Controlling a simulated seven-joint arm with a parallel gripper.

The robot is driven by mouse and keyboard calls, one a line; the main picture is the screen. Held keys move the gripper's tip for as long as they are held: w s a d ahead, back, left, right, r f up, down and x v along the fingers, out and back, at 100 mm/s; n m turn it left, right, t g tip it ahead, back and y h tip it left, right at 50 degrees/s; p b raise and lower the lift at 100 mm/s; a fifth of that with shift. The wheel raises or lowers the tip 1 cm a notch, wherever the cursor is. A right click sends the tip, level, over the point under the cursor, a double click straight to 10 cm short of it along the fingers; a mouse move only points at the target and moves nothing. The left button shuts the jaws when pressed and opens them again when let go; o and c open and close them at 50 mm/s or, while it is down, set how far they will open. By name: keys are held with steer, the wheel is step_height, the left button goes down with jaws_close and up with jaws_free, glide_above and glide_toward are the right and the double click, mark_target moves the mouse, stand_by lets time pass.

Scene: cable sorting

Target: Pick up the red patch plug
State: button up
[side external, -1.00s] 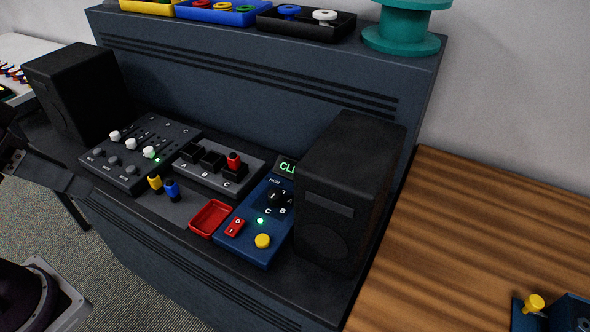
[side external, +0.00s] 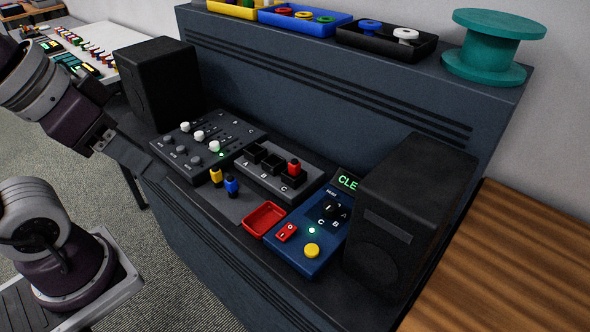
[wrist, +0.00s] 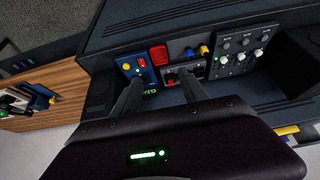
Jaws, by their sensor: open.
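The red patch plug (side external: 294,166) stands upright in the socket marked C of the grey three-socket block (side external: 262,182). Sockets A and B hold no coloured plug. My gripper (side external: 140,160) is open and empty at the left in the side view, apart from the plug and near the left edge of the mixer panel. In the wrist view my two fingers (wrist: 159,78) are spread, and the small red plug (wrist: 170,83) shows between them, farther off and partly unclear. A yellow plug (side external: 216,175) and a blue plug (side external: 231,185) stand on the desk in front of the block.
A red tray (side external: 264,219) lies in front of the block. A blue control box (side external: 307,240) with a yellow button is right of it. Black speakers (side external: 157,83) (side external: 410,215) stand at both ends. The grey mixer panel (side external: 205,148) is left of the block.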

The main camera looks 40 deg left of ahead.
steer(key=m+g, duration=0.5)
steer(key=m, duration=1.4)
glide_above(295, 160)
steer(key=s, duration=0.2)
step_height(295, 160, down, 13)
steer(key=shift+m+g, duration=0.3)
steer(key=shift+m, duration=0.4)
steer(key=f, duration=0.2)
steer(key=w+f, duration=0.1)
steer(key=f, duration=0.2)
steer(key=w+f, duration=0.1)
steer(key=f, duration=0.2)
steer(key=shift+f, duration=0.3)
jaws_close()
